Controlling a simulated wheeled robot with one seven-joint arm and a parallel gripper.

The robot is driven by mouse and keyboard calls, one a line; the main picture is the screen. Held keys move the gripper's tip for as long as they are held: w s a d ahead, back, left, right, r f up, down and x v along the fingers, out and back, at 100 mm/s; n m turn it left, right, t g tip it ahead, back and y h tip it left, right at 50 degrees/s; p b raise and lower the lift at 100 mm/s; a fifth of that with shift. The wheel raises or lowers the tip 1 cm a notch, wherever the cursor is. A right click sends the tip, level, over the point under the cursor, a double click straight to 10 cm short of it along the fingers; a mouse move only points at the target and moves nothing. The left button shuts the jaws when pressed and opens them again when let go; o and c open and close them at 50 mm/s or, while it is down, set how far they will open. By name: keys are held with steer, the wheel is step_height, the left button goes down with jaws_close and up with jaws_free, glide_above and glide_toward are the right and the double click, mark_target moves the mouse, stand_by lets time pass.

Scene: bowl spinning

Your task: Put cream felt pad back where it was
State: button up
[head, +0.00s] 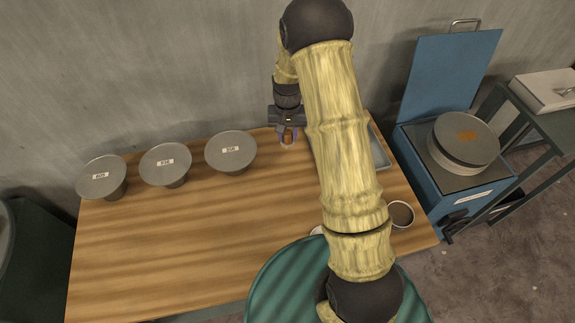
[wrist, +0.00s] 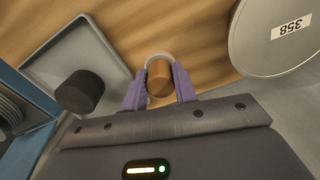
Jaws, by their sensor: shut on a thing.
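A pale rounded rim, probably the cream felt pad (wrist: 158,56), shows just beyond the knob. In the head view the pale pad (head: 288,147) shows below the fingertips, at or just above the tabletop. I cannot tell whether it touches the table, and most of it is hidden.
A grey tray (wrist: 52,50) holding a dark cylinder (wrist: 80,92) lies beside my gripper. A white cup (head: 401,214) is front right. A blue box with a round plate (head: 463,139) stands right. The table's left front is clear.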

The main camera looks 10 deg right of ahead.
mark_target(287, 146)
steer(key=shift+f+p, duration=0.65)
steer(key=shift+f, duration=2.2)
steer(key=shift+f+p, duration=0.55)
steer(key=shift+f, duration=1.55)
steer(key=shift+f, duration=0.15)
steer(key=o, duration=0.9)
